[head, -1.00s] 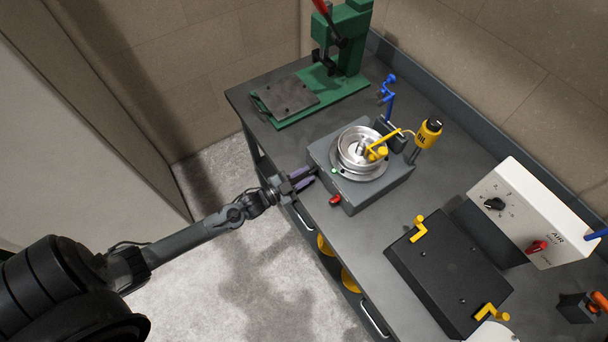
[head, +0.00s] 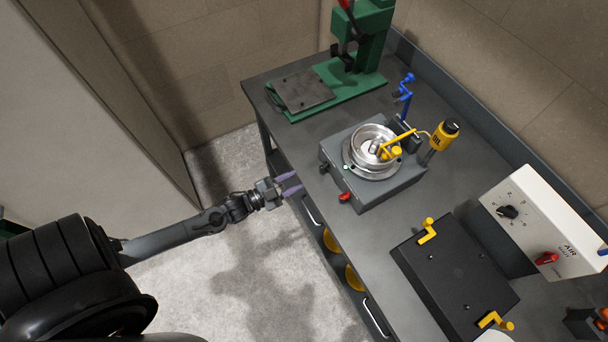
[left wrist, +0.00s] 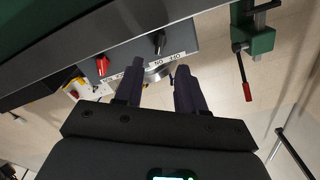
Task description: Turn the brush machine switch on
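The brush machine (head: 372,185) is a grey box on the bench with a round metal bowl on top. Its front has a black knob (head: 323,166) and a red knob (head: 345,196). The left wrist view shows this front upside down, with the black knob (left wrist: 158,42), the red knob (left wrist: 103,66) and white labels by them. My left gripper (head: 296,184) is off the bench's front edge, short of the machine's front and touching neither knob. Its dark purple fingers (left wrist: 159,90) are apart with nothing between them. The switch position is too small to tell. My right gripper is out of view.
A green press (head: 345,80) stands at the bench's far end. A yellow canister (head: 440,136) and a blue lever (head: 404,92) are behind the machine. A black plate with yellow clamps (head: 455,275) and a white control box (head: 540,220) lie to the right. Open floor is left of the bench.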

